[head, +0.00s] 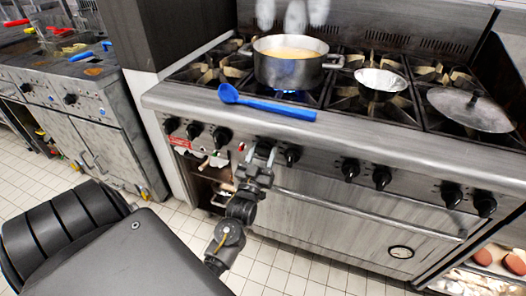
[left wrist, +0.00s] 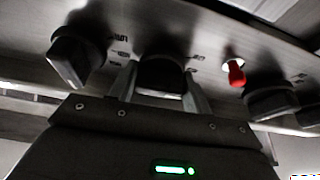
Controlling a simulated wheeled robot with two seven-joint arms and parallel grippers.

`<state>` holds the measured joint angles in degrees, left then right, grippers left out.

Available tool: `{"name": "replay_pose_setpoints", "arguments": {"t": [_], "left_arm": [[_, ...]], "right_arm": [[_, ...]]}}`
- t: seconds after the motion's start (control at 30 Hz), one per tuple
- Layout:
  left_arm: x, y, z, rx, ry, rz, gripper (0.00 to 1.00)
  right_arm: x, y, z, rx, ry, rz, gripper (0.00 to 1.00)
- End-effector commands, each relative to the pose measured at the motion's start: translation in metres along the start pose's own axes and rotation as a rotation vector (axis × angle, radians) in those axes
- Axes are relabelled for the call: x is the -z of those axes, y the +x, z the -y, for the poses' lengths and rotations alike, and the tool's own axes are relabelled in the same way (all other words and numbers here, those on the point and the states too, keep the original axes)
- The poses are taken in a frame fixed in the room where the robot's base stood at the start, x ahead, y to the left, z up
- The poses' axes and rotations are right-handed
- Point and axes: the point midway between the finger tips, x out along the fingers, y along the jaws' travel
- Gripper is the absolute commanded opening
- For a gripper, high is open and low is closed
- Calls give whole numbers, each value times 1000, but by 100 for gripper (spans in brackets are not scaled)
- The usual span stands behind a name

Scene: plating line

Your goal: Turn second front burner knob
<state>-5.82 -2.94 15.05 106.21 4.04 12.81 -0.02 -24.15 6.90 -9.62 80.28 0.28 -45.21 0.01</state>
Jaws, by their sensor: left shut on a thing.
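The stove's front panel carries a row of black knobs. My left gripper (head: 262,154) is at this panel, just right of a small red light (head: 241,147). In the left wrist view its two fingers (left wrist: 161,88) stand on either side of a black burner knob (left wrist: 160,72) and are shut on it. In the head view the gripper mostly hides that knob. A blue flame (head: 290,95) shows under the pot. My right gripper is not in view.
A pot (head: 278,70) of yellow liquid, a small metal pan (head: 380,84) and a lid (head: 470,109) stand on the stove top. A blue ladle (head: 265,105) lies near the front edge. An oven handle (head: 370,215) runs below the knobs.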

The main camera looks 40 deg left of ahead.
Motion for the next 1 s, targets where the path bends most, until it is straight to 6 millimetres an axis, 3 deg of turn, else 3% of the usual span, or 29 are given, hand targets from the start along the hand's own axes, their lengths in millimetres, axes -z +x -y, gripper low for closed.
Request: {"name": "replay_pose_setpoints", "arguments": {"t": [0.5,1.0], "left_arm": [[1,0,-1,130,-314,1,26],[0,0,0,160,-387,0,26]], "right_arm": [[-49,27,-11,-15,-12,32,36],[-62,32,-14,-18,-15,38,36]]}}
